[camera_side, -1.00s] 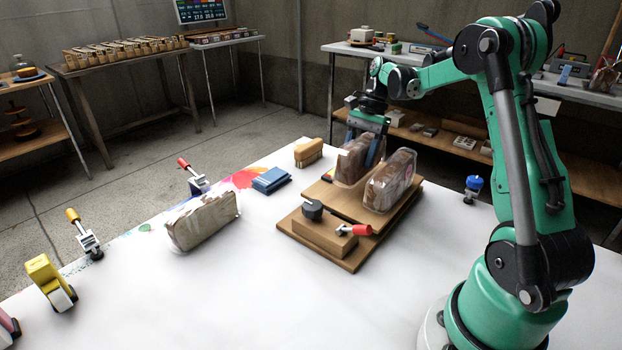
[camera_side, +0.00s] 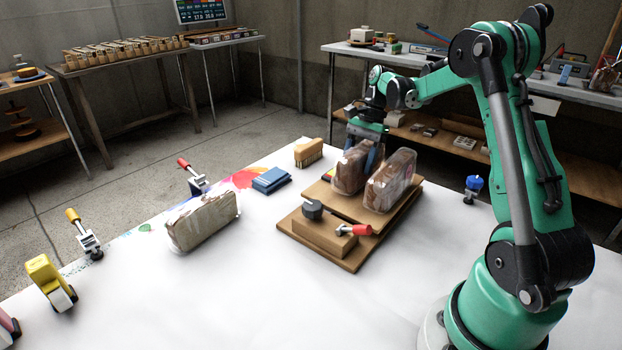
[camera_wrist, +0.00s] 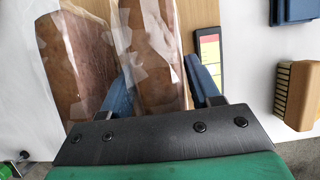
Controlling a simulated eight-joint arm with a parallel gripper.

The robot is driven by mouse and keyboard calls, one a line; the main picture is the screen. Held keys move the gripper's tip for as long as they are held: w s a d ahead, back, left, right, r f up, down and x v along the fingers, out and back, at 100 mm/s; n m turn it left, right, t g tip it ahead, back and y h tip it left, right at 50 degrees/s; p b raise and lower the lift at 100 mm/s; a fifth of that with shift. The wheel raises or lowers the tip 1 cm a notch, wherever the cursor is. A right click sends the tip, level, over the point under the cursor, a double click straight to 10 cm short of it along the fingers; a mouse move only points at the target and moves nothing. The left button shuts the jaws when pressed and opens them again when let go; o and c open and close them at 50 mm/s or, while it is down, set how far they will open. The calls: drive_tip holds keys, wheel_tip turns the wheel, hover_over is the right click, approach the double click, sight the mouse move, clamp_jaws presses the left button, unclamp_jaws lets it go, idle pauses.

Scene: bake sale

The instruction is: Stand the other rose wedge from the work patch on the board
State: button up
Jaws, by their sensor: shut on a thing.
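My gripper (camera_side: 372,158) is shut on a brownish-pink wedge (camera_side: 351,170) wrapped in clear film. The held wedge is upright over the far left part of the wooden board (camera_side: 322,190), its lower edge at or very near the surface; I cannot tell if it touches. In the wrist view, this wedge (camera_wrist: 155,50) lies between my two blue fingers. A similar wrapped wedge (camera_side: 391,182) stands on the board just to the right, with a narrow gap. In the wrist view that wedge (camera_wrist: 82,55) is left of my fingers. A paler wrapped wedge (camera_side: 202,221) stands on the white table at left.
A wooden block (camera_side: 318,236) with a red-handled clamp (camera_side: 354,230) sits at the board's front. A brush (camera_side: 308,152) and blue blocks (camera_side: 270,180) lie left of the board. More clamps stand along the table's left edge. The white table front is clear.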

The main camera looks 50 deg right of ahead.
drive_tip(key=shift+f, duration=0.35)
drive_tip(key=o, duration=0.9)
drive_tip(key=shift+c, duration=0.2)
drive_tip(key=shift+r, duration=0.1)
drive_tip(key=shift+r, duration=4.45)
